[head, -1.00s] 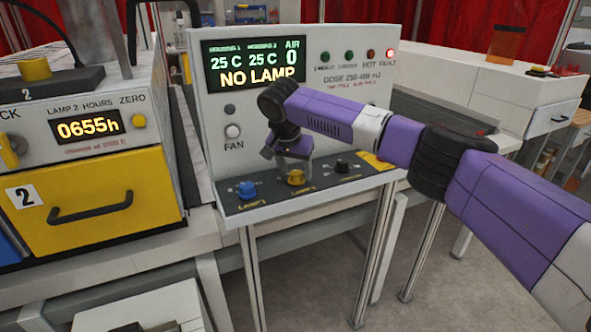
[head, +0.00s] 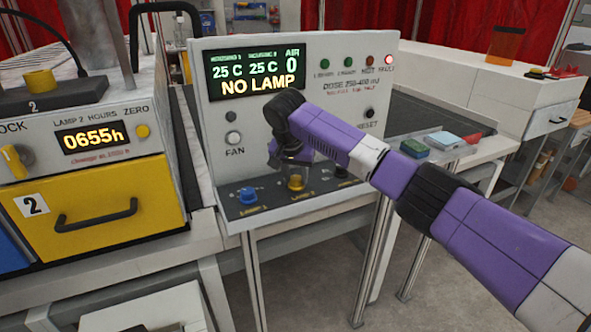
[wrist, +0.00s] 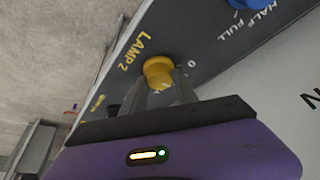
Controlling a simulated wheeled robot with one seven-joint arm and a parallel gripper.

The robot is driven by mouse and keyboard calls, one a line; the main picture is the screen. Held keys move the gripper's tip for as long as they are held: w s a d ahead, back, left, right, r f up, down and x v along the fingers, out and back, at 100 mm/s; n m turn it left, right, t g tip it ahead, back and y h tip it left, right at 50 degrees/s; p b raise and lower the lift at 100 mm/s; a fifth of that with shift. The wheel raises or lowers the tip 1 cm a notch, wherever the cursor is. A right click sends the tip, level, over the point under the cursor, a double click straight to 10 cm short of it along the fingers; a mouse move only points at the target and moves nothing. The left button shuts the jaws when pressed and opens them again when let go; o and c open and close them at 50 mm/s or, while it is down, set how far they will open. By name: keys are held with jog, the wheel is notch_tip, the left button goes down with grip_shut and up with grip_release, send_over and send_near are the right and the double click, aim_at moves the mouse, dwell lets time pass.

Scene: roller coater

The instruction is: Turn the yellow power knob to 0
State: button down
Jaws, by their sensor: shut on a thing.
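The yellow power knob (head: 296,182) sits on the dark sloped strip at the bottom of the control panel, between a blue knob (head: 248,194) and a black knob. In the wrist view the yellow knob (wrist: 158,70) is beside the label "LAMP 2", with a "0" mark to its right. My gripper (head: 294,172) reaches down to the yellow knob from above. In the wrist view my gripper (wrist: 164,84) has its two fingers shut on the knob's sides. The knob's pointer is hidden, so its setting cannot be read.
The panel display (head: 255,75) reads "NO LAMP", and a red fault light (head: 389,59) is lit. A lamp unit with a yellow drawer (head: 100,208) stands at the left.

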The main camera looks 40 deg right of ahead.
aim_at(302, 193)
jog(key=shift+s+n+t+y+p, duration=0.1)
jog(key=shift+n+t+y+p, duration=0.3)
jog(key=shift+n+p, duration=1.2)
jog(key=shift+d+n+t+y+p, duration=0.15)
jog(key=shift+n+y+p, duration=0.35)
jog(key=shift+n, duration=0.55)
jog(key=shift+d+n+t+y+p, duration=0.1)
jog(key=shift+n+t+y+p, duration=0.35)
jog(key=shift+n, duration=0.6)
jog(key=c, duration=0.9)
grip_release()
jog(key=shift+c, duration=0.2)
jog(key=b+v, duration=0.1)
jog(key=v, duration=0.6)
jog(key=shift+a+r, duration=0.2)
jog(key=shift+r, duration=0.2)
